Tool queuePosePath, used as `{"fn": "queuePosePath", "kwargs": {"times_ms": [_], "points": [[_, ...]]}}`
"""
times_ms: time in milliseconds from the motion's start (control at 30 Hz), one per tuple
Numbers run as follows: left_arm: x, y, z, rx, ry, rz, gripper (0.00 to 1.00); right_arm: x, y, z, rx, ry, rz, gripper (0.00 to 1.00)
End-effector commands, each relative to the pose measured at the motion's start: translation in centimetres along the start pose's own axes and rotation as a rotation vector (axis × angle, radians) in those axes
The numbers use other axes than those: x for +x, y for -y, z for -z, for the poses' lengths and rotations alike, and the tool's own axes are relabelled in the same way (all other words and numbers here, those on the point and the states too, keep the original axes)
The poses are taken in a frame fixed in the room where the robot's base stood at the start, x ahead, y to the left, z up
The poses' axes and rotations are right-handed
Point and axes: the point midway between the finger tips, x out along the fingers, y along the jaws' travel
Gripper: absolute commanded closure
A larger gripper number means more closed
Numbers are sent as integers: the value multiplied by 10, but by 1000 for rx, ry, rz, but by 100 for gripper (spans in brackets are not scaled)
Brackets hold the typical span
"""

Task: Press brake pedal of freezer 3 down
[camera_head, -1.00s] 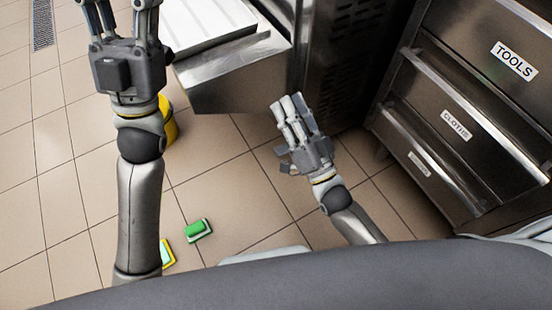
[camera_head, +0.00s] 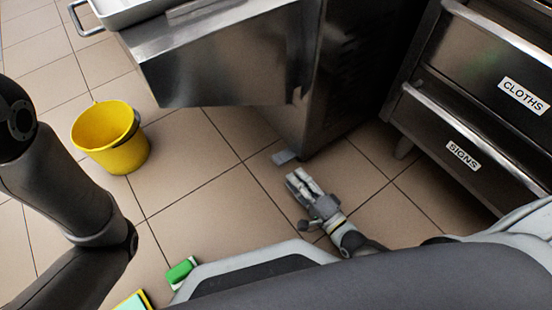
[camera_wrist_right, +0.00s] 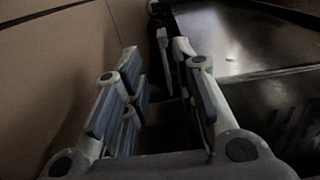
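A small flat grey pedal (camera_head: 284,157) sticks out near the floor at the foot of the steel freezer (camera_head: 345,75) in the head view. No freezer number is visible. My right gripper (camera_head: 303,181) is low over the floor, just in front of the pedal and slightly to its right. A narrow gap seems to lie between them; contact cannot be told. In the right wrist view the fingers (camera_wrist_right: 160,100) are apart with nothing between them. A pale upright piece beyond them there is too dark to identify. My left gripper is out of view; only its arm shows.
A steel drawer cabinet (camera_head: 480,110) stands at right. A steel ledge (camera_head: 220,65) juts out left of the freezer. A yellow bucket (camera_head: 112,137) and a green-topped block (camera_head: 182,271) are on the tiled floor. Open floor lies left of the right gripper.

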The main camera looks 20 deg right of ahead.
Motion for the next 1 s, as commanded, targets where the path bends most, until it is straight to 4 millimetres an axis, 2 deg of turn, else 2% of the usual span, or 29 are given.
{"fn": "queuePosePath", "kwargs": {"times_ms": [33,200,433,600,867,1000], "points": [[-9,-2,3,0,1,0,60,11,-2,0,0,0,7,73],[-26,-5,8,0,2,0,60,45,-3,0,-1,0,8,73],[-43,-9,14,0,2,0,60,80,-2,0,-3,0,6,73],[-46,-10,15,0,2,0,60,90,1,-1,-3,1,4,73],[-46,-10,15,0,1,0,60,92,2,0,-3,1,3,73],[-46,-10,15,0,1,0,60,92,2,0,-3,1,3,89]]}}
